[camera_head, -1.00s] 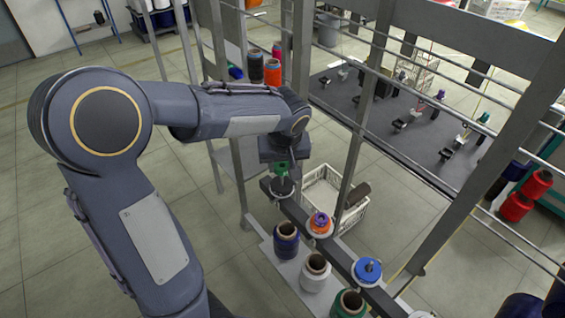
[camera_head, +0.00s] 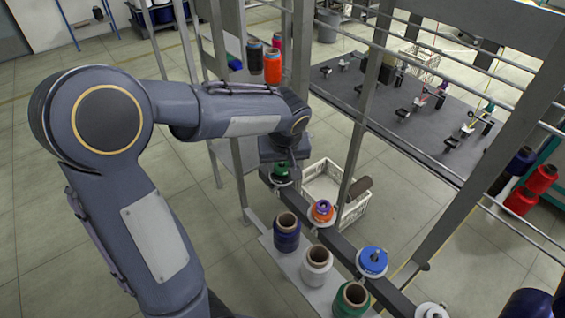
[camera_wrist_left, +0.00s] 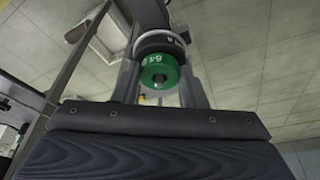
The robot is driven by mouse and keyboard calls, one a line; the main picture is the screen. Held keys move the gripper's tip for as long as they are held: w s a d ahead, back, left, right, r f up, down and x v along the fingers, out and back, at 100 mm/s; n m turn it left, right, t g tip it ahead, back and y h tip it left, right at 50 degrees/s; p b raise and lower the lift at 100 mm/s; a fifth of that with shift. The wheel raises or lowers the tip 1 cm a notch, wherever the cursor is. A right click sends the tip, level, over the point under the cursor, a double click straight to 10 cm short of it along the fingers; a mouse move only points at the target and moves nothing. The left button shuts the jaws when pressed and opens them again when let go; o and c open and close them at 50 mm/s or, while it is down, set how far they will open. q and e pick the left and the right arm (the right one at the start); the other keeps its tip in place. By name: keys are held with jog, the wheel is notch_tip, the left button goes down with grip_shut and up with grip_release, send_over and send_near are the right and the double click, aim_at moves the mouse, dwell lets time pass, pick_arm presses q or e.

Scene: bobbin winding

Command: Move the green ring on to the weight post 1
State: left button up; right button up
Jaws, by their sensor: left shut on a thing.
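The green ring (camera_head: 281,170) is at the far-left end of the dark rail, under my left gripper (camera_head: 281,163). In the left wrist view the green ring (camera_wrist_left: 158,72) sits between the two fingers of my left gripper (camera_wrist_left: 160,88), which is shut on it. I cannot tell how far down the post the ring sits. My right gripper is not in view.
Along the rail stand an orange and purple ring stack (camera_head: 322,211) and a blue ring (camera_head: 372,260). Thread spools, blue (camera_head: 286,237), white (camera_head: 316,268) and green (camera_head: 352,300), stand on a shelf in front. A white crate (camera_head: 325,190) is behind. Metal uprights and bars fill the right side.

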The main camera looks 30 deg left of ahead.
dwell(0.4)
pick_arm(q)
jog(key=o, duration=1.4)
jog(key=shift+c, duration=0.2)
jog(key=shift+r, duration=0.1)
jog(key=v, duration=0.8)
jog(key=s+d+f+m+t+h, duration=0.1)
jog(key=s+d+f+m+h, duration=0.1)
jog(key=s, duration=0.7)
jog(key=s+d+f+m+t+h, duration=0.2)
jog(key=s+d+f+m+h, duration=0.1)
jog(key=s, duration=0.7)
jog(key=shift+s+d+m+h, duration=0.15)
jog(key=shift+s+m+h, duration=0.1)
jog(key=shift+m+h, duration=0.2)
